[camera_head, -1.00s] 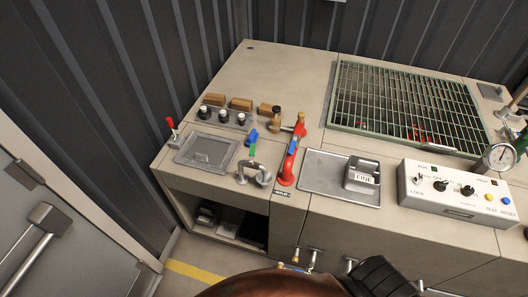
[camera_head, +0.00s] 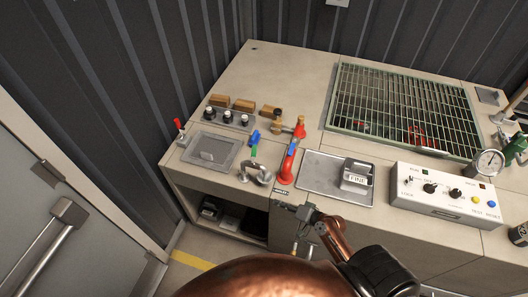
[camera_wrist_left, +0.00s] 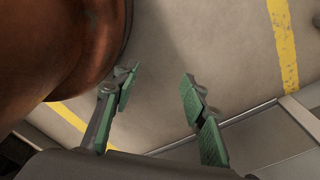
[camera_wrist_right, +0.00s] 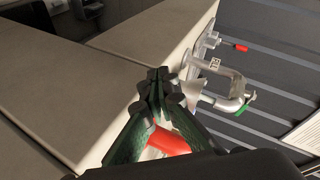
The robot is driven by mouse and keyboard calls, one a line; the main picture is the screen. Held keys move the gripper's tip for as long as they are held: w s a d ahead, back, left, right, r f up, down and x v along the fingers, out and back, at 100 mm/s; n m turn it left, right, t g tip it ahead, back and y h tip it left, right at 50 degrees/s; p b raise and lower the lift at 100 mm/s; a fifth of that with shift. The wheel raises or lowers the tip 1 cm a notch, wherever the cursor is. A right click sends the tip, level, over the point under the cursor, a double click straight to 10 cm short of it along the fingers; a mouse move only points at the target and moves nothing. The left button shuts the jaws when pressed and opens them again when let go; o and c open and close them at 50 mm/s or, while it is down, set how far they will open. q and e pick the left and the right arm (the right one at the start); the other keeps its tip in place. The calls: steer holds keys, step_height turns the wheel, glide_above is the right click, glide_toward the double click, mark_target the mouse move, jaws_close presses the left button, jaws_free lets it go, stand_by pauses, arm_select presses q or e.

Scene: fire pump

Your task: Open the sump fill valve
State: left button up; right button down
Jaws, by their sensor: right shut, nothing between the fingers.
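Which fitting is the sump fill valve I cannot tell. A red spout (camera_head: 287,165) with a blue handle (camera_head: 292,149) stands near the counter's front edge. Beside it, to the left, is a curved silver fitting (camera_head: 259,173) with a green and blue handle (camera_head: 254,141). Behind is a brass-and-red fitting (camera_head: 290,126). My right gripper (camera_head: 284,207) is shut and empty, by the counter front just below the red spout. In the right wrist view its closed fingers (camera_wrist_right: 156,82) partly hide a red part (camera_wrist_right: 172,140). My left gripper (camera_wrist_left: 158,98) is open and empty above the floor.
The counter (camera_head: 262,78) holds a metal grate (camera_head: 405,107), a sunken tray (camera_head: 322,178), a white control box (camera_head: 446,192) and a gauge (camera_head: 489,162). A red-tipped lever (camera_head: 179,127) is at the left end. The door (camera_head: 65,235) is at left.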

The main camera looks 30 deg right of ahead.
mark_target(254, 154)
arm_select(q)
steer(key=shift+w+r, duration=0.4)
steer(key=shift+w, duration=0.15)
arm_select(e)
steer(key=w+d+r+m+t+h, duration=0.1)
steer(key=w+d+r+m+t, duration=0.1)
steer(key=r, duration=0.5)
steer(key=w+d+r+m+t+h, duration=0.1)
steer(key=w+d+r+m+t, duration=0.2)
steer(key=d+r+m, duration=0.2)
steer(key=shift+d+r+m, duration=0.3)
steer(key=shift+r+m, duration=0.1)
steer(key=shift+r, duration=0.45)
arm_select(q)
steer(key=shift+r, duration=0.1)
arm_select(e)
steer(key=shift+w, duration=0.1)
arm_select(q)
step_height(254, 154, up, 5)
steer(key=p, duration=0.5)
steer(key=shift+w+r+p, duration=0.1)
steer(key=shift+w+p, duration=0.05)
steer(key=shift+p, duration=0.25)
arm_select(e)
steer(key=w+a, duration=0.4)
steer(key=w, duration=0.8)
steer(key=shift+a, duration=0.4)
